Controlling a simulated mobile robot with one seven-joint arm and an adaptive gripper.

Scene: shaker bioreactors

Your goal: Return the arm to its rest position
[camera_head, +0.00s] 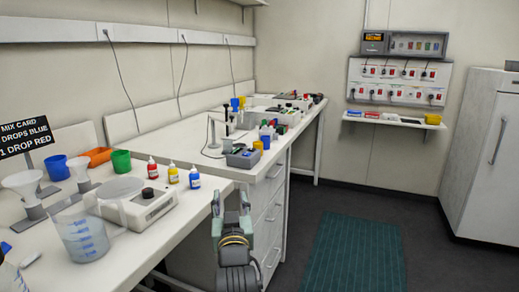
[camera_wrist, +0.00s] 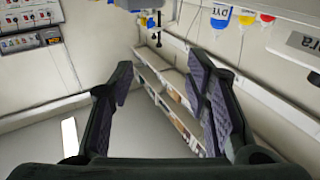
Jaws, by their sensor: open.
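My gripper (camera_head: 230,202) is raised beside the front edge of the near bench in the head view, with its fingers pointing up. Its two fingers are spread apart with nothing between them. In the wrist view the open gripper (camera_wrist: 162,78) shows both dark padded fingers, with only the room seen between them. My arm shows in the head view only as its end part, at the bottom middle; the rest is out of view.
The near bench (camera_head: 125,248) holds a beaker (camera_head: 82,238), a round-topped device (camera_head: 137,202) and several dropper bottles (camera_head: 172,174) left of my gripper. The far bench (camera_head: 160,142) carries more equipment. Open floor with a green mat (camera_head: 352,255) lies right; a white cabinet (camera_head: 485,150) stands beyond.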

